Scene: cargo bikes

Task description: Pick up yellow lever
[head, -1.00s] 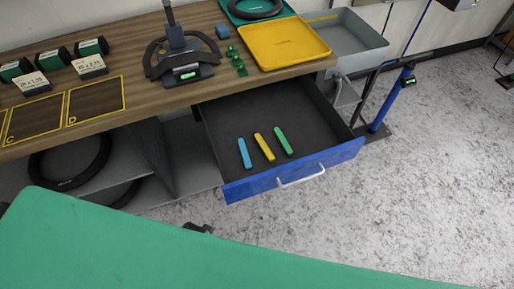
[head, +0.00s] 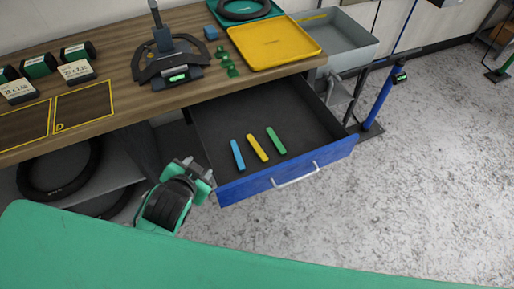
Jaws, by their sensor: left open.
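The yellow lever (head: 257,148) lies in the open drawer (head: 205,125), between a blue lever (head: 237,155) on its left and a green lever (head: 276,141) on its right. The three lie apart, roughly parallel, near the drawer's front. My left gripper (head: 203,172) is at the drawer's front left corner, outside the drawer and left of the levers. It is open and touches no lever. My right gripper is not in view.
The drawer's blue front (head: 290,175) has a pale handle (head: 296,176). The wooden workbench (head: 120,115) above holds a yellow tray (head: 272,42) and a dark stand (head: 172,65). A grey basin (head: 345,45) is at right.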

